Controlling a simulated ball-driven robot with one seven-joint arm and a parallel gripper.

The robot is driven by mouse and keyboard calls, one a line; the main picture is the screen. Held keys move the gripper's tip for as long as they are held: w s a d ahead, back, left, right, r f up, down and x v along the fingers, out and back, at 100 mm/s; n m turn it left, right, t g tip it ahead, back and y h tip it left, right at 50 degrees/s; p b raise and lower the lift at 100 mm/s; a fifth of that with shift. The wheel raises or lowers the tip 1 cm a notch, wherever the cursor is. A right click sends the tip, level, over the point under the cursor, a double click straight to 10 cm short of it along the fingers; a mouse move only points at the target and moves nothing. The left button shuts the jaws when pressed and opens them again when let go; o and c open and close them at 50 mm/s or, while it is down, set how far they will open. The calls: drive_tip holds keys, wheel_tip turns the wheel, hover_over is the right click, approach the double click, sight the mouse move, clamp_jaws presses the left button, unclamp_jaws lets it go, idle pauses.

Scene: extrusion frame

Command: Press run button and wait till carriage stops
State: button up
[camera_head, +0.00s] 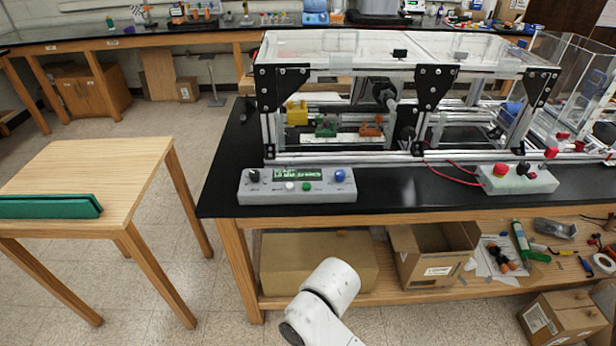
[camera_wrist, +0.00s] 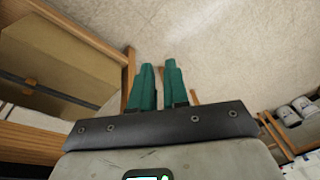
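A grey control box (camera_head: 262,196) lies on the black bench top in front of the extrusion frame (camera_head: 345,157). It has a lit green display, a black knob (camera_head: 254,175), a white button (camera_head: 290,186), a green button (camera_head: 306,187) and a blue button (camera_head: 339,175). Their labels are too small to read. Inside the frame are yellow, green and orange blocks and a dark round part; I cannot tell which is the carriage. My gripper (camera_wrist: 159,66) has teal fingers, slightly apart and empty, over the floor in the wrist view. It is outside the head view.
A second box (camera_head: 517,186) with red and black knobs and red wires lies to the right. Cardboard boxes (camera_head: 318,262) and tools fill the lower shelf. A wooden table (camera_head: 90,170) with a teal case (camera_head: 48,207) stands left, with clear floor between.

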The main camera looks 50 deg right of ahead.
drive_tip(key=w+r+n, duration=0.1)
drive_tip(key=w, duration=0.3)
drive_tip(key=w+r, duration=0.2)
drive_tip(key=w, duration=0.2)
drive_tip(key=w+r+n+y, duration=0.1)
drive_tip(key=w, duration=0.3)
drive_tip(key=shift+w+d+r+n+t+p, duration=0.3)
drive_tip(key=shift+w+d+r+t+p, duration=0.05)
drive_tip(key=shift+w+r+t, duration=0.05)
clamp_jaws()
drive_tip(key=w+d+r+n, duration=0.2)
drive_tip(key=w+d+r, duration=0.4)
drive_tip(key=w, duration=0.2)
wheel_tip(320, 180, up, 14)
drive_tip(key=n+g+h+p, duration=0.2)
drive_tip(key=h, duration=0.1)
hover_over(310, 185)
drive_tip(key=shift+r, duration=0.2)
drive_tip(key=shift+f, duration=0.15)
wheel_tip(310, 185, down, 10)
drive_tip(key=b, duration=0.6)
drive_tip(key=shift+f+b, duration=0.25)
drive_tip(key=shift+b, duration=0.15)
drive_tip(key=shift+f+p, duration=0.5)
drive_tip(key=shift+f, duration=1.15)
